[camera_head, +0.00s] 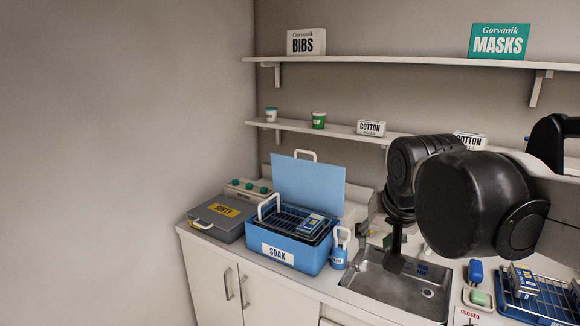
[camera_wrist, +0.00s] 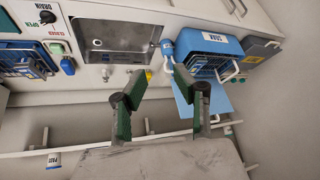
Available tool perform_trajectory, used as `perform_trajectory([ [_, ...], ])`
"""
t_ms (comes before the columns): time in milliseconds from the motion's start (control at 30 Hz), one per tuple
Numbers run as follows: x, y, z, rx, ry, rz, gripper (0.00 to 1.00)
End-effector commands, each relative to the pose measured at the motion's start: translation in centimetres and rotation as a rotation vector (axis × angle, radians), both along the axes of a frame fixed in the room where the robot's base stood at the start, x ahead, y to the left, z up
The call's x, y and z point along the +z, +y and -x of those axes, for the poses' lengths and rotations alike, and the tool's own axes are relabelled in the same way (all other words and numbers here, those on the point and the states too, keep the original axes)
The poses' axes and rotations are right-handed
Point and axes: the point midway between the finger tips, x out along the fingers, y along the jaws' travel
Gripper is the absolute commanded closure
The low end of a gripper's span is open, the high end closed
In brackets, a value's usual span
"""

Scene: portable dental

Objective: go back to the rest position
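My gripper (camera_wrist: 159,84) shows in the wrist view with its two green-and-dark fingers apart and nothing between them. In the head view my dark arm reaches in from the right, and the gripper end hangs near the sink (camera_head: 376,286), partly hidden by the arm links. The blue SOAK bin (camera_head: 299,256) stands left of the sink with its lid (camera_head: 309,182) raised. A rack with a blue-labelled pack (camera_head: 311,224) sits in its top. The SOAK bin also shows at the upper right of the wrist view (camera_wrist: 200,47).
A grey DIRTY box (camera_head: 219,219) stands left of the bin. A blue bottle (camera_head: 339,256) stands between bin and sink. A blue rack tray (camera_head: 545,313) with packs is right of the sink. Two wall shelves (camera_head: 420,62) hold boxes, signs and cups above the counter.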

Motion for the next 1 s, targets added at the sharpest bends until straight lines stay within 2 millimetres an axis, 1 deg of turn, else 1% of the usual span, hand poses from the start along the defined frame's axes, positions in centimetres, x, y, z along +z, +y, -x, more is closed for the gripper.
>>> perform_trajectory([
  [33, -1.2, -0.6, 1.8, 0.009, -0.006, 0.007, 0.72],
  [200, -4.7, -1.9, 6.8, 0.050, -0.024, 0.035, 0.72],
  [300, -6.8, -2.5, 9.4, 0.073, -0.036, 0.050, 0.72],
  [433, -9.3, -3.0, 12.1, 0.096, -0.047, 0.068, 0.72],
  [500, -10.3, -3.2, 13.0, 0.106, -0.051, 0.076, 0.72],
  [633, -11.2, -3.4, 13.9, 0.115, -0.056, 0.082, 0.72],
  [1000, -11.3, -3.4, 14.0, 0.117, -0.057, 0.084, 0.72],
])
